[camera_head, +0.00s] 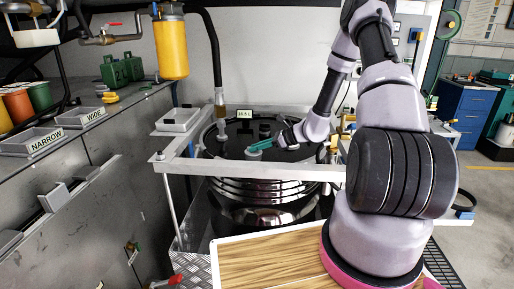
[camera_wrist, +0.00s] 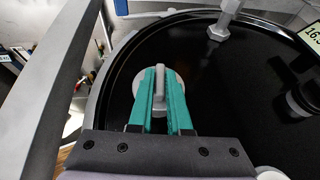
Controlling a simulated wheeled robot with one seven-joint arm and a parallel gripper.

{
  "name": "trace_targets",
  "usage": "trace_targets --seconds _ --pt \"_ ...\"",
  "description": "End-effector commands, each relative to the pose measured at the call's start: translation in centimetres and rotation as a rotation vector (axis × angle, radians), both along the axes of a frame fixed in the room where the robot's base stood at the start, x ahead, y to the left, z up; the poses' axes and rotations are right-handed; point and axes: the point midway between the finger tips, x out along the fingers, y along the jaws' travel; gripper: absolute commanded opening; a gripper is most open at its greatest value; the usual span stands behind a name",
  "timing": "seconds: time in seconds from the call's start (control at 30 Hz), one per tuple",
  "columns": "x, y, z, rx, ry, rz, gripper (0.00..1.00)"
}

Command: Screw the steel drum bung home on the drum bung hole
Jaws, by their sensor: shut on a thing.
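The steel drum bung (camera_wrist: 173,82) is a round grey disc with a raised bar across its top. My gripper (camera_wrist: 160,98) has teal fingers, shut on this bar from both sides. In the head view my gripper (camera_head: 261,146) reaches in from the right, low over the drum's lid, with the bung (camera_head: 253,154) under its fingertips. The black drum (camera_head: 262,188) stands inside a grey frame; its glossy lid (camera_wrist: 228,95) fills much of the wrist view. The bung hole is not visible; the bung and fingers hide the lid there. I cannot tell how deep the bung sits.
A grey rail (camera_head: 250,170) crosses in front of the drum. A grey post fitting (camera_wrist: 222,27) and a dark fitting (camera_wrist: 300,97) stand on the lid. A small readout (camera_head: 245,114) is behind. A metal bench (camera_head: 80,140) with labelled trays stands left, a wooden board (camera_head: 270,258) in front.

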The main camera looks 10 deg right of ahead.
Motion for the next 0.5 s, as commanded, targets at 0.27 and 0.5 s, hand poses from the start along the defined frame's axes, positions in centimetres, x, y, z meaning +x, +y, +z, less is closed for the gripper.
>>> trace_targets --seconds 0.27,0.5 --pt "-0.40 0.33 -0.01 0.000 0.003 -0.208 0.00" --pt "-0.37 0.20 -0.05 -0.003 0.001 -0.256 0.00"
